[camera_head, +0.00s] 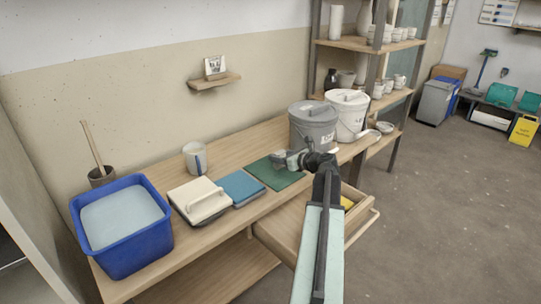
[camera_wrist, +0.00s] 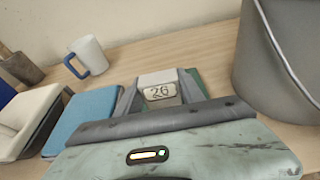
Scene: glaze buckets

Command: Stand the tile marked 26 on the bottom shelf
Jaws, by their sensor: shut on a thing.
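The tile marked 26 (camera_wrist: 158,92) shows in the wrist view, light-coloured with dark digits, between my gripper's fingers (camera_wrist: 157,98). In the head view, my gripper (camera_head: 284,159) is shut on it over the dark green mat (camera_head: 268,178). The arm hides part of the mat, and I cannot tell whether the tile touches it. The wooden rack (camera_head: 350,43) at the back has several shelves, with its lower part partly hidden by the buckets. A low board (camera_head: 222,275) also runs under the bench.
A grey bucket (camera_head: 313,132) and a white bucket (camera_head: 350,112) stand right of the mat. An open drawer (camera_head: 280,231) juts out in front.

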